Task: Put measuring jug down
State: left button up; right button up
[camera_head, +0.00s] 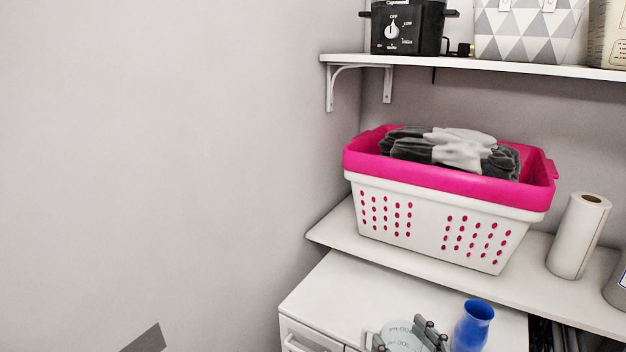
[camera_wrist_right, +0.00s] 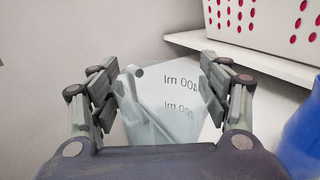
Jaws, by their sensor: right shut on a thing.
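The measuring jug (camera_wrist_right: 150,118) is clear, with millilitre markings that read mirrored in the right wrist view. It stands between the fingers of my right gripper (camera_wrist_right: 165,80), which is shut on it. In the head view the jug (camera_head: 398,338) and the right gripper (camera_head: 412,336) show at the bottom edge, over the front part of the white appliance top (camera_head: 350,290). Whether the jug's base touches that top is hidden. My left gripper is not recognisable in either view.
A blue vase-like container (camera_head: 473,326) stands close to the right of the jug. Behind, a white shelf (camera_head: 335,222) holds a pink and white laundry basket (camera_head: 430,222) and a paper roll (camera_head: 579,236). The appliance top is clear to the left of the jug.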

jog(key=s+m+t+h, duration=0.1)
jog(key=s+m+h, duration=0.3)
jog(key=s, duration=0.9)
jog(key=h, duration=0.2)
jog(key=shift+s+d+f+h, duration=0.15)
jog(key=shift+s+f+h, duration=0.1)
jog(key=shift+s+h, duration=0.15)
